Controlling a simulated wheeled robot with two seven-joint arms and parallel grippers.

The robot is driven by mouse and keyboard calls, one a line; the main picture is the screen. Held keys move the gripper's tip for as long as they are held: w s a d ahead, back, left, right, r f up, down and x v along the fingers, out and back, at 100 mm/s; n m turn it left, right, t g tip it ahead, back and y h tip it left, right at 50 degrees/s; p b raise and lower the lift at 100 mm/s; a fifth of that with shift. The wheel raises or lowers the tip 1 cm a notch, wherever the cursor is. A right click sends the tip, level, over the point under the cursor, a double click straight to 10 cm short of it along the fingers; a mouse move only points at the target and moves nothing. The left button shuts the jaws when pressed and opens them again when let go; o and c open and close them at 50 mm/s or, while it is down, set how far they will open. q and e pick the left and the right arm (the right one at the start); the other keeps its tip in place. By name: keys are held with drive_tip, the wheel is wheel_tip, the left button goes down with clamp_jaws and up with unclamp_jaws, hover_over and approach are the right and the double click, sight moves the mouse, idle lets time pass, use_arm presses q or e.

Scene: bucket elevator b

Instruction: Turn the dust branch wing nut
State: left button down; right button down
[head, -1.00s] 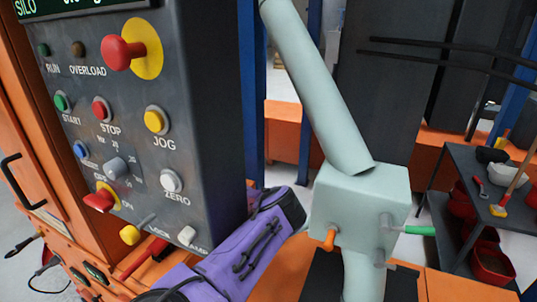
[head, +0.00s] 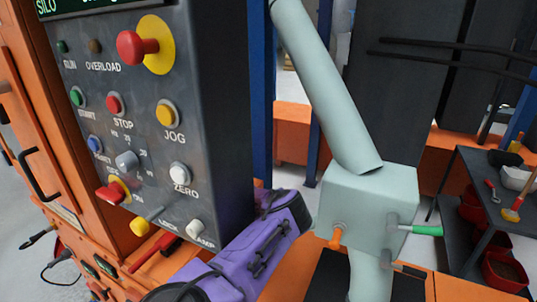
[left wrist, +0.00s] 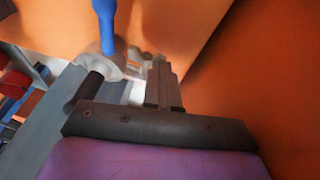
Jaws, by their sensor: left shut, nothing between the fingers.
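A pale grey-green box (head: 370,207) on a slanted pipe (head: 325,85) stands right of centre in the head view. It carries a small orange handle (head: 337,234) on its front and a green-gripped lever (head: 422,231) on its right. I cannot tell which fitting is the wing nut. My purple left arm reaches in from the bottom, left of the box; its fingers are hidden in the head view. In the left wrist view my left gripper (left wrist: 160,70) is shut and empty. Beyond it is a pale round part (left wrist: 118,66) with a blue handle (left wrist: 106,22).
A dark control panel (head: 215,120) with buttons fills the left, close to my left arm. A dark shelf (head: 480,180) with tools and red bins stands at the right. An orange surface (left wrist: 270,80) fills the right of the wrist view.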

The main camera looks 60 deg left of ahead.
use_arm(q)
drive_tip(key=shift+s+a+f, duration=0.15)
drive_tip(key=shift+s+a, duration=0.1)
drive_tip(key=shift+s, duration=0.3)
drive_tip(key=shift+d, duration=0.1)
drive_tip(key=shift+w+d+f, duration=0.25)
drive_tip(key=shift+d, duration=0.2)
drive_tip(key=shift+d+r, duration=0.15)
drive_tip(key=shift+r, duration=0.25)
drive_tip(key=p+v, duration=0.1)
drive_tip(key=v, duration=0.9)
drive_tip(key=shift+w+a+r, duration=0.2)
drive_tip(key=shift+a+r, duration=0.05)
drive_tip(key=shift+a, duration=0.05)
drive_tip(key=shift+d, duration=0.1)
